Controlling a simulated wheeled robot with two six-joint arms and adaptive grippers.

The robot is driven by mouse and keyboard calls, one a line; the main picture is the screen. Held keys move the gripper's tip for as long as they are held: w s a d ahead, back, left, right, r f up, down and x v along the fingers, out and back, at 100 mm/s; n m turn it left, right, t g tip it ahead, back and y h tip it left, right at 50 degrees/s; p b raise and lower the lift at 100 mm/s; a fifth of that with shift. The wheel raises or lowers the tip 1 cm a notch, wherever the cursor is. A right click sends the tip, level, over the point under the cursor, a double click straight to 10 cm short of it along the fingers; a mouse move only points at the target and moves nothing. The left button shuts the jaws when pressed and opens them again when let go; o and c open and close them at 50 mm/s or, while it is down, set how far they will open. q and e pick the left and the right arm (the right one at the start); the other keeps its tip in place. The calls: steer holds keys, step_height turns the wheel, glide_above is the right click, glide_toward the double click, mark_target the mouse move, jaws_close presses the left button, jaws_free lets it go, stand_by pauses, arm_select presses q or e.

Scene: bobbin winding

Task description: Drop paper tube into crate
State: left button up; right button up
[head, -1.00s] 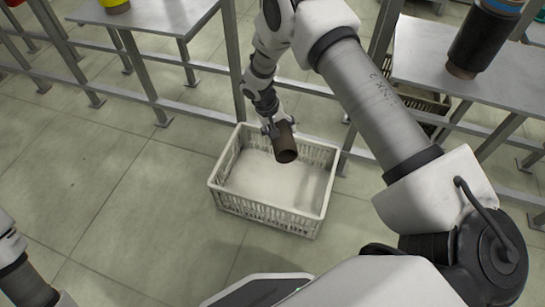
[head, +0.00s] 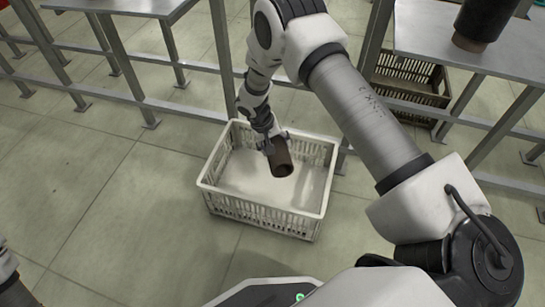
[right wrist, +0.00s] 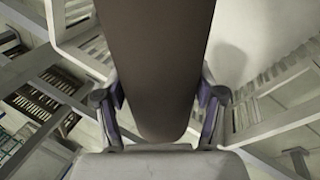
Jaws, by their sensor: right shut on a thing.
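A brown paper tube (head: 282,158) is held by my right gripper (head: 270,143) over the white crate (head: 207,187). In the right wrist view the tube (right wrist: 157,60) fills the middle, with the gripper's fingers (right wrist: 160,105) closed on both its sides. The crate is open-topped with slatted walls and stands on the floor. Its visible inside is bare and pale. The tube appears within the crate's opening in the head view; its exact height above the crate floor I cannot tell. My left gripper is not in view; only part of the left arm shows at the lower left edge.
A metal table (head: 440,45) at the right bears a dark spool (head: 482,22). A brown crate (head: 405,88) sits under it. Another table (head: 140,6) and metal rails (head: 180,102) run behind the white crate. The floor at left (head: 90,190) is clear.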

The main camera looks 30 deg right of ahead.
steer(key=o, duration=1.2)
steer(key=shift+o, duration=0.2)
steer(key=v, duration=1.2)
